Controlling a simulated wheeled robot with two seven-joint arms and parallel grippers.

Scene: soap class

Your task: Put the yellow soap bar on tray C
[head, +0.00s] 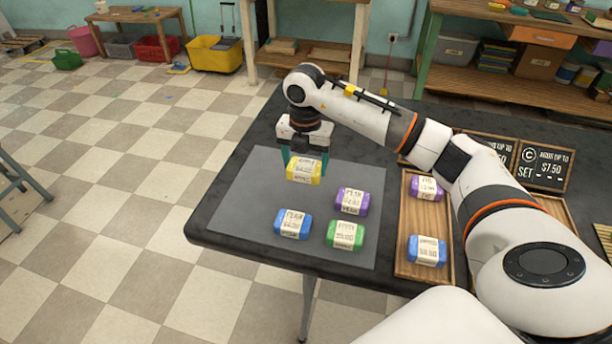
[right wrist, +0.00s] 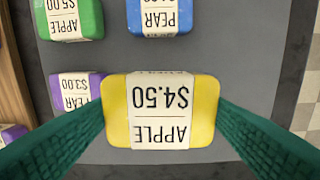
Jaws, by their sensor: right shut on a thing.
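The yellow soap bar (head: 303,171) has a paper band; in the right wrist view its label (right wrist: 160,110) reads apple and $4.50. My right gripper (head: 304,162) is shut on it, with a green finger at each side, over the grey mat (head: 255,205). In the head view I cannot tell how far it is above the mat. A sign with the letter C (head: 543,167) stands at the back right. Tray C itself is mostly hidden behind my right arm; a strip of wooden tray (head: 556,208) shows near that sign. My left gripper is not in view.
On the mat lie a purple bar (head: 352,201), a blue bar (head: 293,224) and a green bar (head: 345,235). A wooden tray (head: 410,268) beside the mat holds a purple bar (head: 425,188) and a blue bar (head: 427,251). Another sign (head: 488,147) stands behind it.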

